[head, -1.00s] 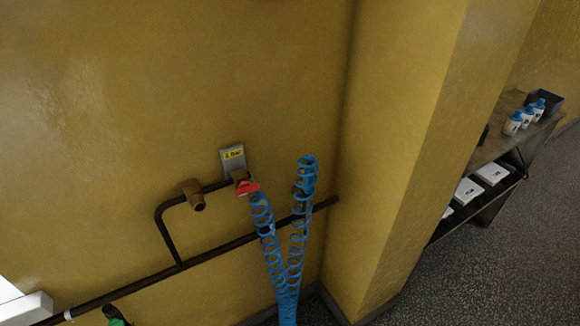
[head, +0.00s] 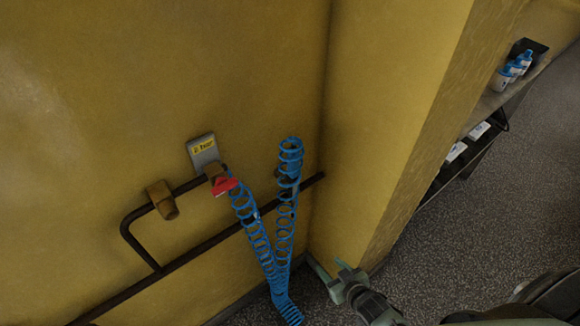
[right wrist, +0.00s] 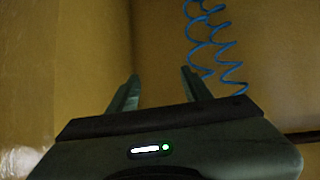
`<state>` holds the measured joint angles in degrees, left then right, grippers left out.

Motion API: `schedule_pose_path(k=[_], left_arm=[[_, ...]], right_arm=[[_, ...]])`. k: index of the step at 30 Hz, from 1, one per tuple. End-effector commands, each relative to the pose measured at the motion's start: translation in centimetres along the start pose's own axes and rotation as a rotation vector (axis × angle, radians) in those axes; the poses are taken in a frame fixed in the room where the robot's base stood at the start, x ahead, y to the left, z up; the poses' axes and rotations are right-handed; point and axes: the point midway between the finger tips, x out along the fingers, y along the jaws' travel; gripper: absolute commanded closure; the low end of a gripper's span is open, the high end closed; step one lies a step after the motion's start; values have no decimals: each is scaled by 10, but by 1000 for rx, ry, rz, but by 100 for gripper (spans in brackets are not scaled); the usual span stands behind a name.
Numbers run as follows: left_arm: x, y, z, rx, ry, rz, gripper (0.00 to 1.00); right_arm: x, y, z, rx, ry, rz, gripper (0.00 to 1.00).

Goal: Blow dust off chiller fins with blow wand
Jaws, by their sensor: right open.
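A blue coiled hose (head: 262,245) hangs on the yellow wall in a V shape. One end meets the brass valve with a red handle (head: 225,187); the other rises to a dark holder (head: 280,174), mostly hidden behind the coils. I cannot make out a blow wand there, and no chiller fins are in view. My right gripper (head: 324,265) is open and empty, low near the wall corner, right of the hose and apart from it. In the right wrist view its fingers (right wrist: 160,88) are spread, with the blue coils (right wrist: 213,50) beyond and to the right.
A yellow-labelled plate (head: 203,150) sits above the valve. A wall pillar (head: 385,120) juts out on the right. Beyond it stands a shelf (head: 485,112) with blue-capped bottles (head: 514,69). The speckled floor (head: 470,220) is clear.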

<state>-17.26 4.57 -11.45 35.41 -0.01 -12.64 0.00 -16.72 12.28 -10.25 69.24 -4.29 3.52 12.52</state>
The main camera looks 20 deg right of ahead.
Motion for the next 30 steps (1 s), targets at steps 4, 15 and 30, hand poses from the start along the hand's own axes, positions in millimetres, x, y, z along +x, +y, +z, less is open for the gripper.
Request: schedule_pose_path(k=[4,15,30], left_arm=[[4,0,0,0,0,0,67],[5,0,0,1,1,0,67],[-22,0,-4,1,5,0,67]], right_arm=[[-13,2,-149,-3,340,-55,51],[-93,-23,-325,-17,773,-200,51],[-57,-29,-378,-15,775,-201,51]])
